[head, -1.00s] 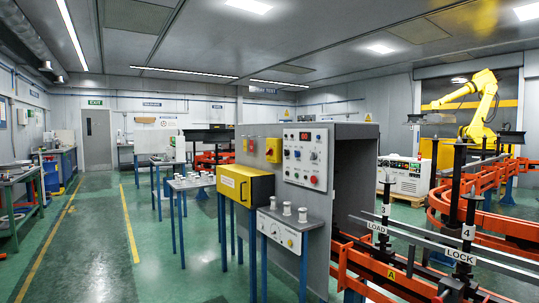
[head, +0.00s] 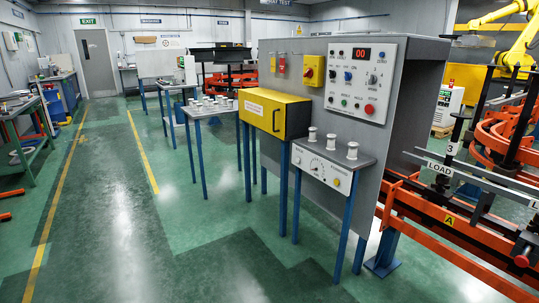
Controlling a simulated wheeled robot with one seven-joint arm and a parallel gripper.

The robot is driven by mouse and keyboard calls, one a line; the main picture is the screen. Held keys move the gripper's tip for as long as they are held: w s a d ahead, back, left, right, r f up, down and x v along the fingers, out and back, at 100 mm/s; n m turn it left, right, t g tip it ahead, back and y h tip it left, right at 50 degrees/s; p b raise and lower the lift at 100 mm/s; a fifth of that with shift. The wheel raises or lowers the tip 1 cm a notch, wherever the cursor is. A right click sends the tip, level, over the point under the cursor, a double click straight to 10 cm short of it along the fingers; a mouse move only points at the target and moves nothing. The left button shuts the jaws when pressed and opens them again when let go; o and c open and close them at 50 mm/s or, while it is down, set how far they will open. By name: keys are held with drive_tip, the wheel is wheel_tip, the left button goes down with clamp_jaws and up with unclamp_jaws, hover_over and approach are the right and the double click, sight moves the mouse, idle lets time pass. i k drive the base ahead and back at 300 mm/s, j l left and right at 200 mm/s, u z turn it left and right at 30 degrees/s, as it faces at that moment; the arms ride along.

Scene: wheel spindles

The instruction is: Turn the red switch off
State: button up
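A grey control cabinet (head: 420,80) stands right of centre in the head view. On its face is a yellow box with a red rotary switch (head: 309,71); its exact setting is too small to read. A white panel (head: 342,75) to the right carries a red display reading 00, several small knobs and a large round red button (head: 369,109). My gripper is not in view.
A yellow box (head: 268,112) on blue legs and a small table (head: 335,170) with white spindles stand before the cabinet. Another spindle table (head: 210,112) is further left. Orange rails (head: 440,215) run at the right. The green floor (head: 130,230) at left and front is clear.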

sight(309, 73)
drive_tip(key=i+u, duration=0.2)
drive_tip(key=i, duration=1.8)
drive_tip(key=i+z, duration=0.15)
drive_tip(key=i, duration=0.6)
drive_tip(key=i+j+z, duration=0.1)
drive_tip(key=i, duration=0.6)
drive_tip(key=j, duration=0.05)
